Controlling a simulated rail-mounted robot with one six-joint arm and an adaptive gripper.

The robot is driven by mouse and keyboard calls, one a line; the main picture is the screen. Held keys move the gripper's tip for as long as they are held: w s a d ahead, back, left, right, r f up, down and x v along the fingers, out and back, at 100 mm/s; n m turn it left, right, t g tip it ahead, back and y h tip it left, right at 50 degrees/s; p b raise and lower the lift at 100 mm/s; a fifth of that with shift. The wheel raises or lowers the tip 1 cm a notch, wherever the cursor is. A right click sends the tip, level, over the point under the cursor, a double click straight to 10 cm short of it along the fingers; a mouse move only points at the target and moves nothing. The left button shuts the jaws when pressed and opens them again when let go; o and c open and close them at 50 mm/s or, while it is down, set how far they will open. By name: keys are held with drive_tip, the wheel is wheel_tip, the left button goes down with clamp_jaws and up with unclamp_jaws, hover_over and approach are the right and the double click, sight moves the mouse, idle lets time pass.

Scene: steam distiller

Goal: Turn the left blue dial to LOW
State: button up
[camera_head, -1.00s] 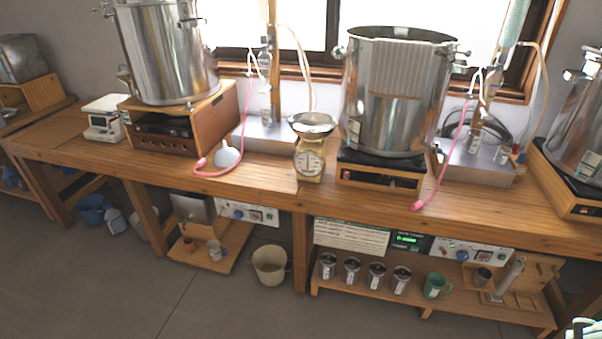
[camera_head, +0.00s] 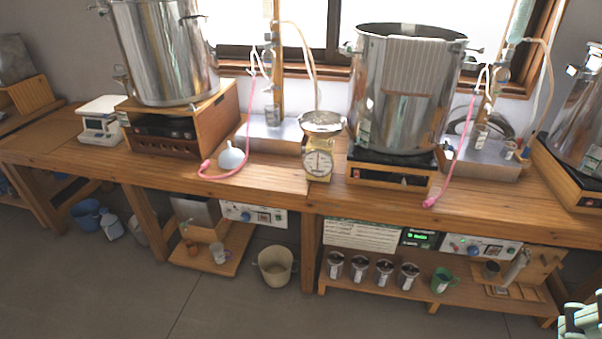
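Two white control panels hang under the wooden bench. The left panel (camera_head: 253,214) carries a small blue dial (camera_head: 246,216), at centre. The right panel (camera_head: 480,249) carries another blue dial (camera_head: 474,251). Their markings and pointer settings are too small to read. Part of my gripper or arm, pale green and dark, shows at the bottom right corner (camera_head: 578,322). It is far from the left panel. Its fingers cannot be made out, so I cannot tell whether it is open or shut.
A low shelf (camera_head: 385,290) holds several metal cups and a green mug (camera_head: 441,279). A beige bucket (camera_head: 275,265) stands on the floor. The floor in front is clear.

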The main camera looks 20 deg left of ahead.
drive_tip(key=w+a+f+n+g+h+p, duration=0.2)
drive_tip(key=w+n+h, duration=0.45)
drive_tip(key=w, duration=2.25)
drive_tip(key=w+a+f+n+t+h, duration=0.25)
drive_tip(key=w+a+f+n, duration=0.35)
drive_tip(key=w+a, duration=0.45)
drive_tip(key=w+a+f+n+t+h, duration=0.2)
drive_tip(key=w+a+f+n+t, duration=0.15)
drive_tip(key=w+a+f, duration=0.6)
drive_tip(key=a+f+n+t+y, duration=0.2)
drive_tip(key=a+f+n+t, duration=0.3)
drive_tip(key=a, duration=0.6)
drive_tip(key=w+a+f+n+y+b, duration=0.1)
drive_tip(key=a+f+n, duration=0.2)
drive_tip(key=a+f, duration=0.7)
drive_tip(key=a+f+n+t+y, duration=0.2)
drive_tip(key=a+f+n+t, duration=0.15)
drive_tip(key=a, duration=0.95)
drive_tip(key=s+a+f+n+y, duration=0.5)
drive_tip(key=s+a+f, duration=0.4)
drive_tip(key=a+f, duration=0.3)
drive_tip(key=s+a+f+n+t+y, duration=0.1)
drive_tip(key=s+a+f+n+y, duration=0.4)
drive_tip(key=s+a+f, duration=0.4)
drive_tip(key=a+f+n, duration=0.1)
drive_tip(key=a+f, duration=0.2)
drive_tip(key=f, duration=0.1)
drive_tip(key=shift+a+b, duration=0.2)
drive_tip(key=shift+b, duration=0.15)
